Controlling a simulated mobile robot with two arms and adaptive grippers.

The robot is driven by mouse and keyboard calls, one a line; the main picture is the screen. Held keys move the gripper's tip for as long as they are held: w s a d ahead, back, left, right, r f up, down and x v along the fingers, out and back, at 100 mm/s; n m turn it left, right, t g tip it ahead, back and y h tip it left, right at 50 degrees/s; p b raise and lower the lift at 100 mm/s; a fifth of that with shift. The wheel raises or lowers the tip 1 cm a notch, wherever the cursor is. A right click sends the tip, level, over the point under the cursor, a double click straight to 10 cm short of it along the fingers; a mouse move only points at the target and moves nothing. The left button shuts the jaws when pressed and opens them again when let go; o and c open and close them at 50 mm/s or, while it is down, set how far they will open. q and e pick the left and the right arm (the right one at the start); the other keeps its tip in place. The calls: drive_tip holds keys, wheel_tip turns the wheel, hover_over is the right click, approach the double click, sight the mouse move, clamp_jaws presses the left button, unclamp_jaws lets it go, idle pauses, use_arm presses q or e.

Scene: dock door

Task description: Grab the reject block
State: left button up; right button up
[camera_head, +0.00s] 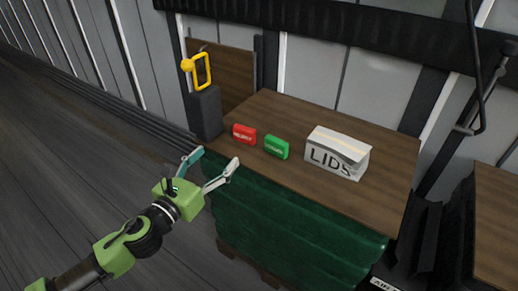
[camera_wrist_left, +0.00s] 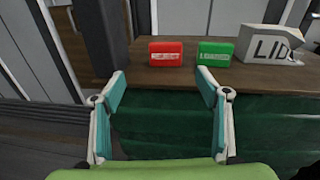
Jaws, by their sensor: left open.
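The reject block is red with a pale label (camera_head: 244,134) and lies on the wooden table near its front left edge. It also shows in the left wrist view (camera_wrist_left: 166,54), ahead of the fingers and a little above the gap between them. My left gripper (camera_head: 213,162) is open and empty, in front of the table's front edge and short of the red block. Both its fingers show in the left wrist view (camera_wrist_left: 162,92), apart with nothing between them. My right gripper is not in either view.
A green block (camera_head: 276,147) sits just right of the red one. A white box marked LIDS (camera_head: 337,153) stands further right. A dark post with a yellow handle (camera_head: 206,112) rises at the table's left corner. Green cloth (camera_head: 290,217) hangs down the table (camera_head: 381,134) front.

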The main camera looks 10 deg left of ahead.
sight(243, 131)
use_arm(q)
drive_tip(key=shift+m, duration=0.4)
drive_tip(key=x, duration=0.5)
drive_tip(key=r+x, duration=0.1)
drive_tip(key=x, duration=0.2)
drive_tip(key=shift+d+r, duration=0.15)
drive_tip(key=shift+d, duration=0.25)
drive_tip(key=shift+w+d, duration=0.2)
drive_tip(key=shift+w, duration=0.45)
drive_tip(key=x, duration=0.3)
drive_tip(key=shift+w+d+r, duration=0.1)
drive_tip(key=shift+w+d, duration=0.05)
drive_tip(key=shift+d, duration=0.05)
drive_tip(key=shift+w+d, duration=0.1)
drive_tip(key=shift+w, duration=0.35)
drive_tip(key=c, duration=1.1)
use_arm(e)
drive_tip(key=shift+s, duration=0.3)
